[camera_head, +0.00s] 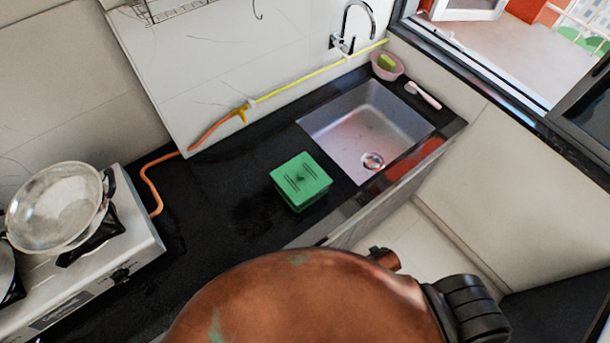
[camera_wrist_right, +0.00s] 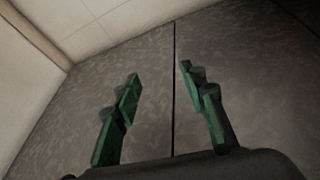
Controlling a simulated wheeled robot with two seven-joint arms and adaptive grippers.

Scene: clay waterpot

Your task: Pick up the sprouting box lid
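The green sprouting box lid (camera_head: 301,177) lies on top of the green sprouting box (camera_head: 312,201), which stands on the black counter left of the sink. The lid is square, with dark markings on its top. My right gripper (camera_wrist_right: 160,71) shows in the right wrist view with its two green fingers apart and nothing between them. It faces grey panels with a dark vertical seam, and no box shows there. I cannot see either gripper in the head view.
The sink (camera_head: 368,128) is right of the box. A gas stove (camera_head: 125,250) with a glass lid (camera_head: 58,207) stands at the left. A hose (camera_head: 310,79) runs along the wall. The black counter (camera_head: 215,195) left of the box is clear. A large brown rounded shape hides the bottom.

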